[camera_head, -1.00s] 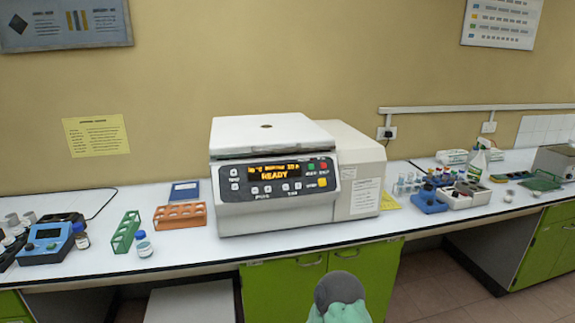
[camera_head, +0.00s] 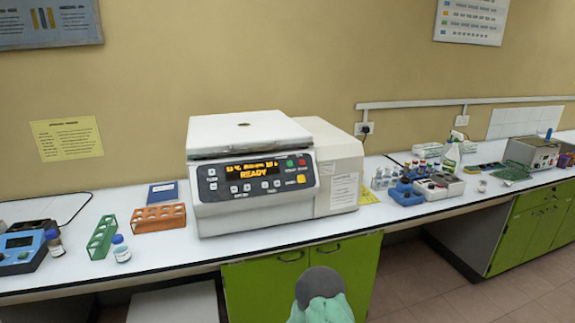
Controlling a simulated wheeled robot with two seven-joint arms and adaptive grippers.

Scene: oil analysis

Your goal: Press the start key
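The white centrifuge (camera_head: 265,175) stands on the bench with its lid closed. Its dark front panel (camera_head: 222,182) has a display (camera_head: 255,167) with orange text, including the word READY. Several small white keys fill the rest. The key labels are too small to read surely. Neither of my grippers is in view, and nothing covers the panel.
An orange rack (camera_head: 158,218), a green rack (camera_head: 102,237) and a capped bottle (camera_head: 121,250) stand left of the centrifuge. Bottles and a blue holder (camera_head: 405,195) stand right. A grey rounded thing (camera_head: 320,283), unclear what, shows low in front. The bench front before the panel is clear.

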